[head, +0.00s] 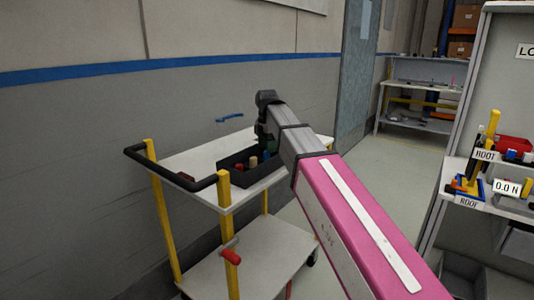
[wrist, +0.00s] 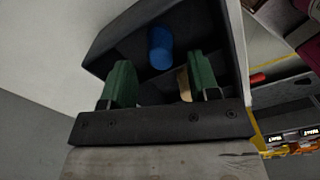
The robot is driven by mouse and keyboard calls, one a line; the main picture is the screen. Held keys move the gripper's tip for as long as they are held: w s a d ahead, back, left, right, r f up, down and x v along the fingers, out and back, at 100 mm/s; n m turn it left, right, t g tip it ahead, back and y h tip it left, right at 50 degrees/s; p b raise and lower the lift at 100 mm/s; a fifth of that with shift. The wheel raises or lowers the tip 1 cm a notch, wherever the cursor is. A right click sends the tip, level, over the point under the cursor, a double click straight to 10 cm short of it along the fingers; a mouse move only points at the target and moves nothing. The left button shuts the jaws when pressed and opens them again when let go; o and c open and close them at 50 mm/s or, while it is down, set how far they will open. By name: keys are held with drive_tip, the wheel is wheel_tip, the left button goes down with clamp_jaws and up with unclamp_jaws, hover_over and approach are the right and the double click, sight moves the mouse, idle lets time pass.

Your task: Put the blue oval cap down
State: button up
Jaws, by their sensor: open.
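A blue rounded cap (wrist: 160,47) lies inside a black tray (wrist: 105,40) in the wrist view, beyond my fingertips. A blue piece (head: 267,155) also shows in the tray in the head view, at its right end below my gripper. My gripper (wrist: 161,82) has two green fingers spread apart, with a clear gap between them and nothing held. In the head view my gripper (head: 262,138) is over the tray's right part. The cap's underside and its exact shape cannot be told.
The tray stands on a white cart (head: 190,158) with yellow posts and a black handle (head: 170,178). A tan piece (head: 253,161) and a red piece (head: 239,167) are in the tray. A small blue bar (head: 229,117) shows against the wall. A shelf with labelled items (head: 485,155) is at right.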

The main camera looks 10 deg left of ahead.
wheel_tip(320, 180, up, 8)
drive_tip(key=shift+r, duration=0.2)
idle(0.5)
